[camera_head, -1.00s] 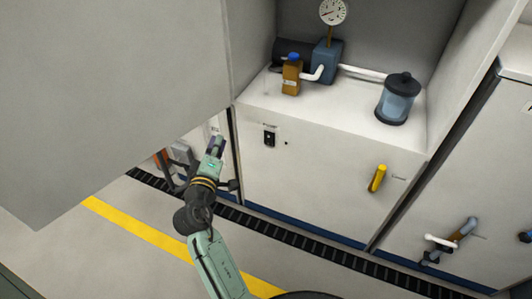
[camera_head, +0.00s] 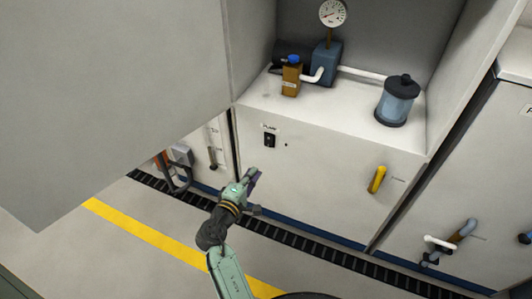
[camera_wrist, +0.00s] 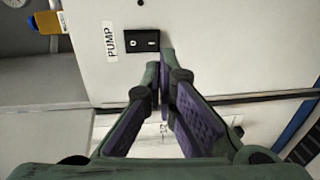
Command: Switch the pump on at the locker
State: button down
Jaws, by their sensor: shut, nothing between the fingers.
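The pump switch (camera_head: 269,140) is a small black rocker plate on the white locker front (camera_head: 315,178), under a label reading PUMP. The same switch (camera_wrist: 142,41) shows in the wrist view, just beyond my fingertips, with the PUMP label (camera_wrist: 110,41) to its left. I cannot tell which way the rocker is set. My gripper (camera_head: 254,172) is below and slightly left of the switch in the head view. In the wrist view my gripper (camera_wrist: 160,68) has its fingertips together with nothing between them, apart from the switch.
A yellow lever handle (camera_head: 377,179) sticks out on the locker front to the right. Above are a blue pump (camera_head: 326,62), a gauge (camera_head: 333,12), a brown bottle (camera_head: 291,77) and a clear blue canister (camera_head: 397,101). A large grey panel (camera_head: 110,90) hangs at the left.

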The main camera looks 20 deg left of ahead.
aim_at(269, 141)
jog(key=w, duration=0.3)
jog(key=w+f+p, duration=0.1)
jog(key=w, duration=0.3)
jog(key=w+p, duration=0.1)
jog(key=w, duration=0.2)
jog(key=shift+w+f, duration=0.15)
jog(key=shift+w, duration=0.25)
jog(key=shift+f, duration=0.1)
